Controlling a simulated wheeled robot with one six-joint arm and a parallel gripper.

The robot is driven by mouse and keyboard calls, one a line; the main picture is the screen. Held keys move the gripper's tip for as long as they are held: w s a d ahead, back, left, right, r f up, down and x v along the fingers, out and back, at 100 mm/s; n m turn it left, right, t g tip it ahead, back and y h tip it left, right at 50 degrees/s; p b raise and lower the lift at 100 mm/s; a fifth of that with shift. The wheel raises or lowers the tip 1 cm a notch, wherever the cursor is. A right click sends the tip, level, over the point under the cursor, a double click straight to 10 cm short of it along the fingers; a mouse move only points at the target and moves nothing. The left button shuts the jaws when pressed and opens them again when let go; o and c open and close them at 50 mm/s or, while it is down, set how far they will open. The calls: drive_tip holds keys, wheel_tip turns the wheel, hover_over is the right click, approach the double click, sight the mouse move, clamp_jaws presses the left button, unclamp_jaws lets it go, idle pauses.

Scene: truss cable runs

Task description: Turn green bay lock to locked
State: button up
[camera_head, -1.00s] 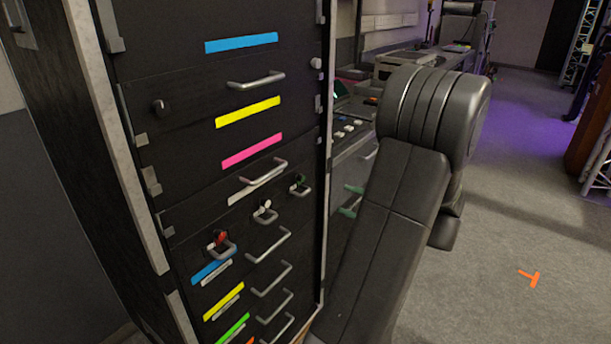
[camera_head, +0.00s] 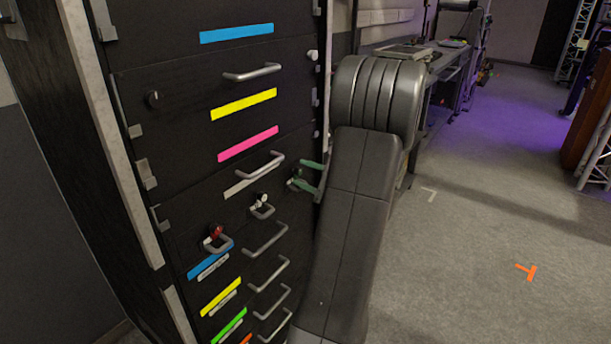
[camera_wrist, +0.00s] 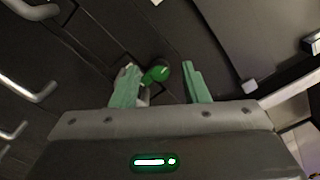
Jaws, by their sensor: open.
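The green bay lock shows in the wrist view as a small green knob (camera_wrist: 157,74) on the dark drawer front, between my fingertips. A grey metal piece beside it is partly hidden by the left finger. In the head view the lock is mostly hidden behind my gripper (camera_head: 305,174). In the wrist view my gripper (camera_wrist: 160,72) is open, its two pale green fingers on either side of the knob, the left one closer. I cannot tell whether a finger touches it. The lock's angle is hard to read.
A white-topped lock (camera_head: 261,201) and a red-topped lock (camera_head: 215,236) sit in the same row to the left. A drawer handle (camera_head: 261,165) is just above. Several labelled drawers lie below. Open floor (camera_head: 480,240) lies to the right.

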drive_tip(key=shift+a, duration=0.1)
clamp_jaws()
drive_tip(key=shift+r+m+p, duration=0.2)
drive_tip(key=shift+m+p, duration=0.4)
drive_tip(key=shift+p, duration=0.05)
drive_tip(key=shift+f+m, duration=0.2)
drive_tip(key=shift+m, duration=0.3)
unclamp_jaws()
